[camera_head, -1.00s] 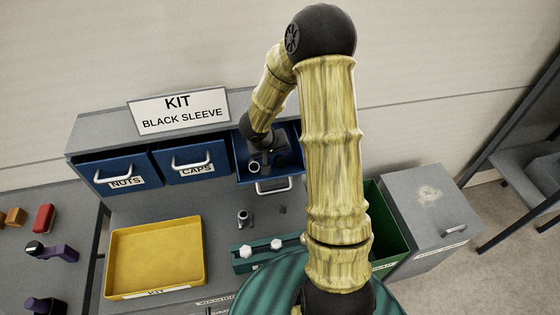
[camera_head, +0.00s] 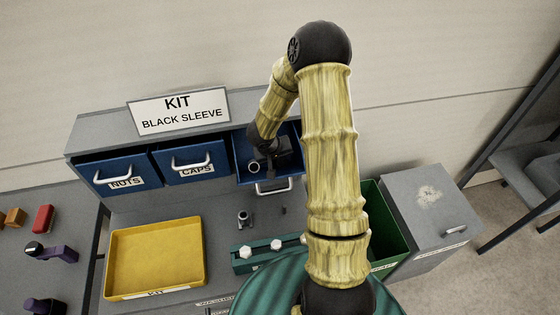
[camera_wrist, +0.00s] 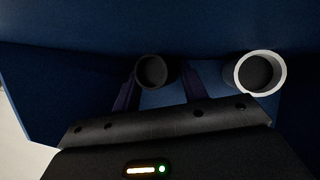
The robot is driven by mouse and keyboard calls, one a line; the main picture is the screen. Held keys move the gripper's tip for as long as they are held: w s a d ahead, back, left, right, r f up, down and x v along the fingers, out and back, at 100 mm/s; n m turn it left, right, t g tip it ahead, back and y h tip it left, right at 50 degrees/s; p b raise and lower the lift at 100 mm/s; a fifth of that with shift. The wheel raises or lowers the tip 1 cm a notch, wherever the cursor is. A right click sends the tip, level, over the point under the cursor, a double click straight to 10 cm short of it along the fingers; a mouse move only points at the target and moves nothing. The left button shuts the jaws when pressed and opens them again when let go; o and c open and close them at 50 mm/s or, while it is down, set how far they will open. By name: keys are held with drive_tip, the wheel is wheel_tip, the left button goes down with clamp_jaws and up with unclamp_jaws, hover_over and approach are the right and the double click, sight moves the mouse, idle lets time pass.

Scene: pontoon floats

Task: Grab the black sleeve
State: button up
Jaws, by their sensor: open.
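The black sleeve (camera_wrist: 152,70) stands in the open blue drawer in the wrist view, its round open end facing the camera. My gripper (camera_wrist: 159,82) is open, with one finger to each side of the black sleeve; I cannot tell whether either finger touches it. A light-rimmed sleeve (camera_wrist: 258,72) stands to the right, outside the fingers; it also shows in the head view (camera_head: 254,167). In the head view my gripper (camera_head: 272,160) is down in the drawer (camera_head: 241,155), and the black sleeve is not clearly visible there.
The drawer walls are close around my gripper. Shut NUTS (camera_head: 118,172) and CAPS (camera_head: 190,163) drawers are to the left. Below are a yellow kit tray (camera_head: 155,257), a small metal part (camera_head: 244,218) and a teal fixture (camera_head: 242,262). A green bin (camera_head: 390,225) stands right.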

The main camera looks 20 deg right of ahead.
drive_tip(key=c, duration=0.7)
drive_tip(key=shift+r, duration=0.15)
drive_tip(key=shift+c, duration=0.2)
wheel_tip(320, 180, up, 28)
drive_tip(key=p, duration=0.5)
